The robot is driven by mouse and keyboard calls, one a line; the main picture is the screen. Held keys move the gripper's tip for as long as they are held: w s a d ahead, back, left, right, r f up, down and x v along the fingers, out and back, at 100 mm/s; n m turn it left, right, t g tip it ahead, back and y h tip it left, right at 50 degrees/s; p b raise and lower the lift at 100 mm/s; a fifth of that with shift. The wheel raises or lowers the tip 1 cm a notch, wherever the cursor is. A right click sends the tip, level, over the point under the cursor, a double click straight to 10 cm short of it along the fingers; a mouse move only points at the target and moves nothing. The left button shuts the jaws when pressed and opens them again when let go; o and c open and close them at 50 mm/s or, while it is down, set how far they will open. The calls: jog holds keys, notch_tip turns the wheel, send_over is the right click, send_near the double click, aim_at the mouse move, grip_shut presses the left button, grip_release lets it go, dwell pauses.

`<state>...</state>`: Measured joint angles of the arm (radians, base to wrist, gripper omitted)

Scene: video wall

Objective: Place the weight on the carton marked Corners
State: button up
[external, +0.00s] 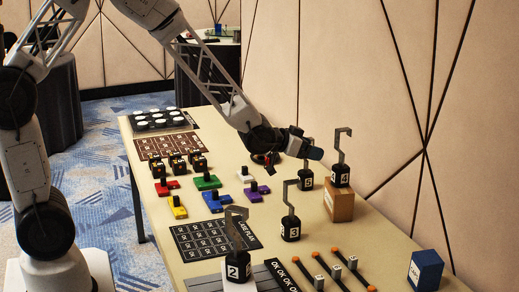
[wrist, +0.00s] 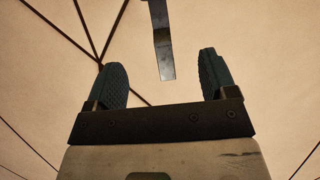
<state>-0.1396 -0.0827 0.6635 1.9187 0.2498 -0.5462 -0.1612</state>
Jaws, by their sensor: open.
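My gripper (external: 314,152) reaches out level over the table's right side, by the upright hook of the black weight marked 5 (external: 305,181). In the wrist view my gripper (wrist: 163,63) is open, with a grey metal strip (wrist: 161,45) showing between and beyond the fingers; I cannot tell which hook it belongs to. Another hooked weight, marked 4 (external: 341,175), stands on a brown carton (external: 338,207). A weight marked 3 (external: 291,229) stands on the table, and one marked 2 (external: 238,267) on a pale block. A blue carton (external: 427,270) stands front right; its label is too small to read.
Coloured blocks with black knobs (external: 207,182) and small dark cubes (external: 178,164) stand left of the weights. A black printed mat (external: 215,236) and several orange-tipped rods (external: 350,266) lie nearer the front. The patterned wall (external: 400,110) is close behind the weights.

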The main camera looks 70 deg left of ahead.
dwell(0.7)
jog(key=s+d+r+g, duration=0.2)
jog(key=s+r, duration=0.4)
jog(key=s, duration=0.3)
jog(key=s+d+r+g, duration=0.25)
jog(key=s+r, duration=0.25)
jog(key=s, duration=0.3)
jog(key=s+d+r+g, duration=0.2)
jog(key=s+g, duration=0.1)
jog(key=s, duration=1.2)
jog(key=s+d+r+g, duration=0.2)
jog(key=s+r+g, duration=0.1)
jog(key=s, duration=1.2)
jog(key=shift+s+d, duration=0.2)
